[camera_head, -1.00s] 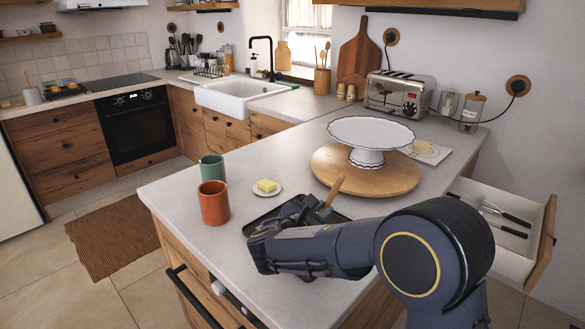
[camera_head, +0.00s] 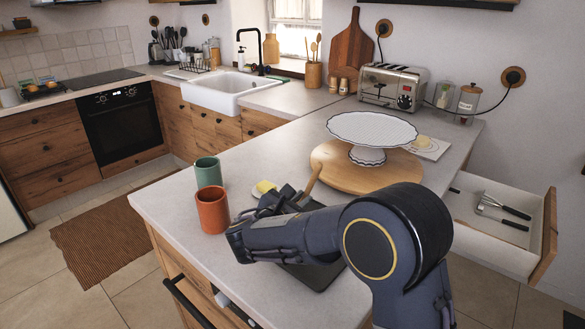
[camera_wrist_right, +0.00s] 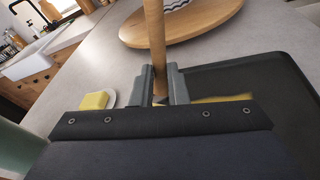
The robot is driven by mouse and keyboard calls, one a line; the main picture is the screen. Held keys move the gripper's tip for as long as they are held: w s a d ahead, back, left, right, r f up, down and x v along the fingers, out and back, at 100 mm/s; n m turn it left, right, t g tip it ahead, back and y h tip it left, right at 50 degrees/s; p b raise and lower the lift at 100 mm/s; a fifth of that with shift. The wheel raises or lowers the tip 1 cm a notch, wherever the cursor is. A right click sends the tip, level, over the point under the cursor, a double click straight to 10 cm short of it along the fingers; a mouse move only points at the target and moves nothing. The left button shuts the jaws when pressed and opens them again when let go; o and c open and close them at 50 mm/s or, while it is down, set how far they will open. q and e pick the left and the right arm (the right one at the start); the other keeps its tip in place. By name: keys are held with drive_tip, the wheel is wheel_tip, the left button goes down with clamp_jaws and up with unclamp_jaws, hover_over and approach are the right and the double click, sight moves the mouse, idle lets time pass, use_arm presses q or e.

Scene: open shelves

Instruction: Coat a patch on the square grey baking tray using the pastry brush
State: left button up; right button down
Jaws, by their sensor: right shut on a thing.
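The pastry brush's wooden handle (camera_head: 312,180) rises tilted from my right gripper (camera_head: 285,198). In the right wrist view the handle (camera_wrist_right: 155,40) stands between the two fingers (camera_wrist_right: 160,85), which are shut on it. The brush head is hidden behind the gripper. The dark square baking tray (camera_head: 318,274) lies on the counter under my right arm, partly covered by it. In the wrist view the tray (camera_wrist_right: 265,75) is at the right, and a yellow strip (camera_wrist_right: 222,99) shows over it beside the gripper; I cannot tell if it is coating or bristles. My left gripper is not in view.
A butter plate (camera_wrist_right: 112,98) lies close to the gripper, with an orange cup (camera_head: 212,210) and a green cup (camera_head: 207,170) to its left. A round wooden board (camera_head: 385,176) with a white cake stand (camera_head: 370,128) is behind. An open drawer (camera_head: 545,240) is at right.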

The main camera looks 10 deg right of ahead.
wheel_tip(320, 180, up, 8)
drive_tip(key=p, duration=0.5)
drive_tip(key=shift+p, duration=0.35)
